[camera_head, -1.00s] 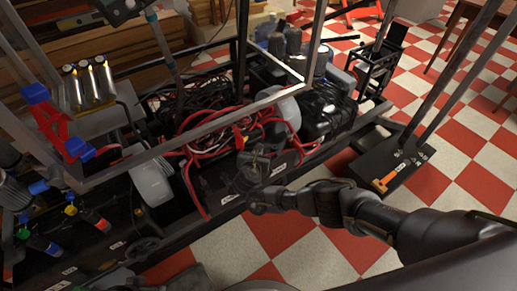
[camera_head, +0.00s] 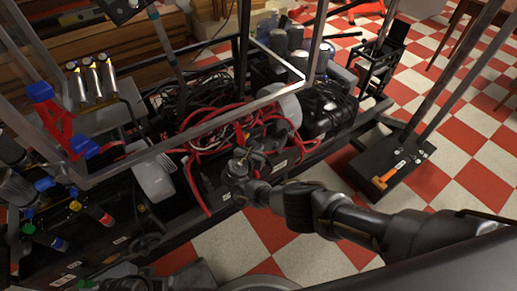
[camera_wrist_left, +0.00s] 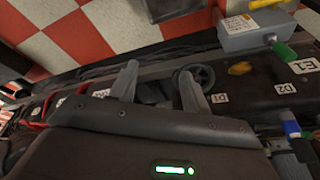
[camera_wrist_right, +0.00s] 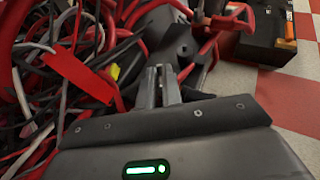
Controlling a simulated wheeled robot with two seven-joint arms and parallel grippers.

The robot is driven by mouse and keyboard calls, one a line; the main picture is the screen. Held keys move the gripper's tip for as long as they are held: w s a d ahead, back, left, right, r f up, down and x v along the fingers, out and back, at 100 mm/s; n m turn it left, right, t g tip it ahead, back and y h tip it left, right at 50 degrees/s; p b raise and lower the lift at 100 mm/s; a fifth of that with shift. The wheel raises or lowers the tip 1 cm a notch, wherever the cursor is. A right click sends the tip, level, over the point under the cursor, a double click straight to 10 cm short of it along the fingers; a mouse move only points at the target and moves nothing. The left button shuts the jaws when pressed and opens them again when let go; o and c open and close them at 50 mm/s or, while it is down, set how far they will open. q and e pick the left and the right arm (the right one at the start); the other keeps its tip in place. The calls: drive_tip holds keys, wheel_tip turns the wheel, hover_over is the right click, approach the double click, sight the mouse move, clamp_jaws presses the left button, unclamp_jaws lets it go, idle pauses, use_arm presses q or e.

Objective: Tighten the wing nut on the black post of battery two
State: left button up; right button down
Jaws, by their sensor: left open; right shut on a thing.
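My right gripper (camera_head: 241,162) reaches in from the right, over a dark box-like unit with white labels (camera_head: 226,195) beside red cables. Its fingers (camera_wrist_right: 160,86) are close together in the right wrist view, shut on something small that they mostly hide. I cannot make out the wing nut, the black post or any battery number. My left gripper (camera_wrist_left: 158,88) is open and empty in the left wrist view, its fingers wide apart above a dark panel with a black handwheel (camera_wrist_left: 195,78). I cannot pick it out clearly in the head view.
Tangled red and black cables (camera_wrist_right: 70,70) crowd the left of the right gripper. A metal frame bar (camera_head: 190,135) crosses above the bench. A black block with an orange-handled part (camera_head: 384,180) stands to the right. The checkered floor (camera_head: 275,225) in front is clear.

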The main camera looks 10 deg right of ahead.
drive_tip(key=shift+w+r, duration=0.15)
drive_tip(key=c, duration=1.6)
unclamp_jaws()
drive_tip(key=shift+o, duration=0.2)
use_arm(q)
wheel_tip(320, 180, down, 10)
drive_tip(key=p, duration=0.4)
drive_tip(key=shift+s+g+p, duration=0.2)
drive_tip(key=shift+g+p, duration=0.15)
drive_tip(key=shift+g, duration=0.05)
use_arm(e)
drive_tip(key=v, duration=0.7)
drive_tip(key=shift+s, duration=0.25)
use_arm(q)
drive_tip(key=shift+d+f, duration=0.1)
use_arm(e)
drive_tip(key=shift+a, duration=0.15)
